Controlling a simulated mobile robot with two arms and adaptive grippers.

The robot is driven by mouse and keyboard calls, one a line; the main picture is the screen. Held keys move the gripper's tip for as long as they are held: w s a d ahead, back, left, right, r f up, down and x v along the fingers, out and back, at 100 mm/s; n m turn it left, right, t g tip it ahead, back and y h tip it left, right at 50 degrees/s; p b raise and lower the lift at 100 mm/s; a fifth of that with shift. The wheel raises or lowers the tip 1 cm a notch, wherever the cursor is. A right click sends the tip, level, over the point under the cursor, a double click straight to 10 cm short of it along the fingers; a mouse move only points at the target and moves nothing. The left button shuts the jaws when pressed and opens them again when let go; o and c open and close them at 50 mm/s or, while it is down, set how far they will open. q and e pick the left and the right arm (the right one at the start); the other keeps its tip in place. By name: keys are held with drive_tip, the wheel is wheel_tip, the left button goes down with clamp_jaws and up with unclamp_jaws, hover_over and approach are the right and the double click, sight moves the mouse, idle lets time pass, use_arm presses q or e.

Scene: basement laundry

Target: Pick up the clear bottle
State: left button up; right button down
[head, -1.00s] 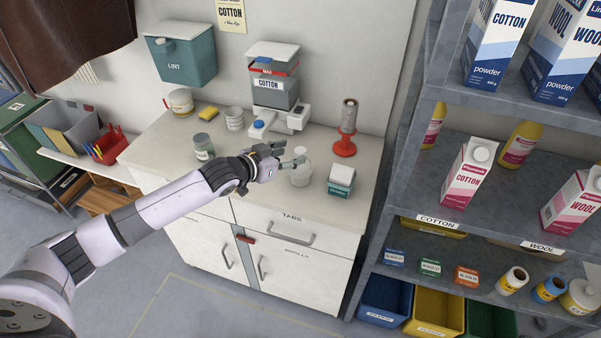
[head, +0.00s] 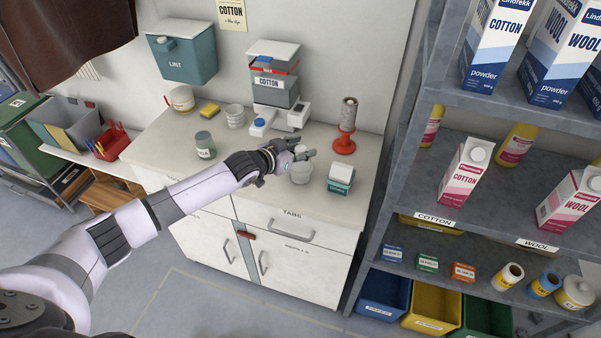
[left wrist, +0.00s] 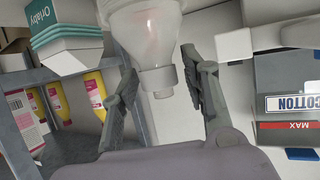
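The clear bottle (head: 301,174) stands on the worktop, its upper part partly hidden by my left gripper (head: 297,150) in the head view. In the left wrist view the bottle (left wrist: 145,28) appears inverted, with its neck and pale cap pointing down between the two fingers. The left gripper (left wrist: 162,72) is open, with a finger on each side of the cap and gaps visible on both sides. My right gripper is not in view.
A white and teal box (head: 340,178) stands just right of the bottle. A red spindle stand (head: 344,142), a cotton dispenser (head: 272,88) and a grey-lidded jar (head: 205,146) are also on the worktop (head: 175,150). Metal shelves (head: 400,150) rise at right.

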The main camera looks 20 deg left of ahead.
use_arm(q)
clamp_jaws()
idle(0.3)
